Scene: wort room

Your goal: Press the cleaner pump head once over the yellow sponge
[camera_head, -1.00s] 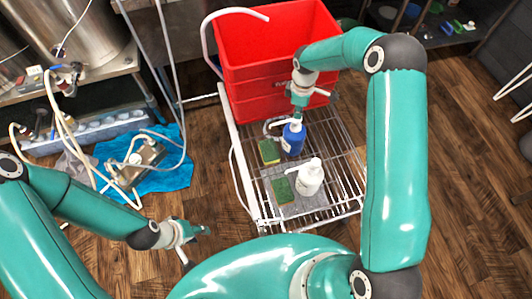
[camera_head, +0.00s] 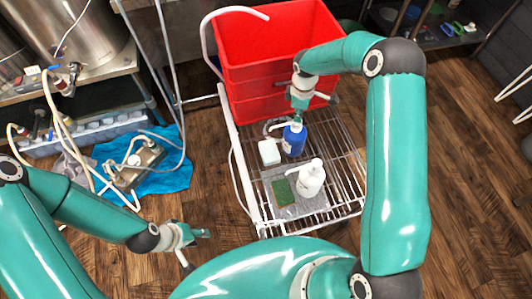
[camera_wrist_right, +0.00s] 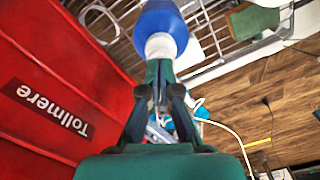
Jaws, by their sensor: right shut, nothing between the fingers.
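The blue cleaner bottle (camera_head: 293,141) stands upright on the wire cart, its white spout (camera_head: 280,128) pointing left. My right gripper (camera_head: 299,113) is shut and empty, right at the top of its pump head. In the right wrist view the fingertips (camera_wrist_right: 161,95) line up with the bottle's white collar (camera_wrist_right: 160,46); contact is hard to tell. The sponge (camera_head: 269,153) lies left of the bottle below the spout, its top covered in white.
A white pump bottle (camera_head: 311,178) and a second, green sponge (camera_head: 283,192) are on a grey mat (camera_head: 305,208) at the cart's near end. A red crate (camera_head: 250,88) stands behind the blue bottle. Blue cloth (camera_head: 170,175) lies on the floor at left.

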